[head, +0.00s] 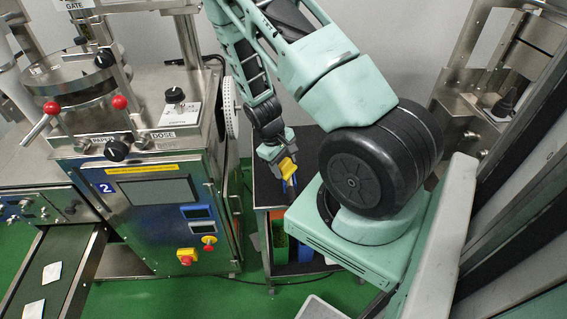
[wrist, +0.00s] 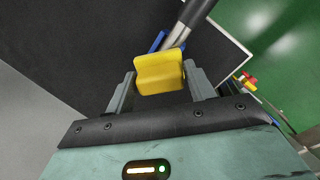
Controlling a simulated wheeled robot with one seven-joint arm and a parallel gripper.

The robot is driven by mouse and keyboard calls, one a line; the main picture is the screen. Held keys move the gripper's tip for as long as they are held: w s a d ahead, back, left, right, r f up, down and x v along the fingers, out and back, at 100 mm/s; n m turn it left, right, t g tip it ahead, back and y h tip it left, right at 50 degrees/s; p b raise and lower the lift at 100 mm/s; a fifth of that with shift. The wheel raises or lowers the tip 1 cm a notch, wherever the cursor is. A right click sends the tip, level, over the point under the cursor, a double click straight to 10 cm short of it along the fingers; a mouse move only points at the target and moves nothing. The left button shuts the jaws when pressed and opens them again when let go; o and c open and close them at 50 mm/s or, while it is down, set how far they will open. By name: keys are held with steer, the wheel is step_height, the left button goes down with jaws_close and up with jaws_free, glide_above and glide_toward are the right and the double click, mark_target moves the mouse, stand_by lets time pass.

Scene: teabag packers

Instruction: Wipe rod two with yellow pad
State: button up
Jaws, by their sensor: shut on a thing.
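My gripper (head: 277,153) is over the black-topped cart and shut on the yellow pad (head: 288,168). In the wrist view the yellow pad (wrist: 160,72) sits between the two fingers of my gripper (wrist: 160,86). Just beyond the pad a shiny metal rod (wrist: 179,35) with a dark end shows, with blue parts beside it. The pad hides the rod's near end, and I cannot tell whether they touch. No label shows which rod is rod two.
The black cart top (head: 265,190) has bare room around my gripper. Green and blue bins (head: 279,236) stand below it. A steel machine (head: 150,205) marked 2 stands at left, with red-knobbed levers and a conveyor (head: 52,290) carrying white packets. Green floor shows between.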

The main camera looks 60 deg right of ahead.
steer(key=shift+s+a, duration=1.25)
steer(key=shift+a, duration=0.2)
steer(key=shift+w+d, duration=1.25)
steer(key=shift+d, duration=0.25)
steer(key=shift+c, duration=0.5)
steer(key=shift+r, duration=0.1)
steer(key=shift+p+v, duration=2.3)
steer(key=shift+v, duration=0.65)
steer(key=shift+p+v, duration=1.1)
steer(key=shift+v, duration=0.4)
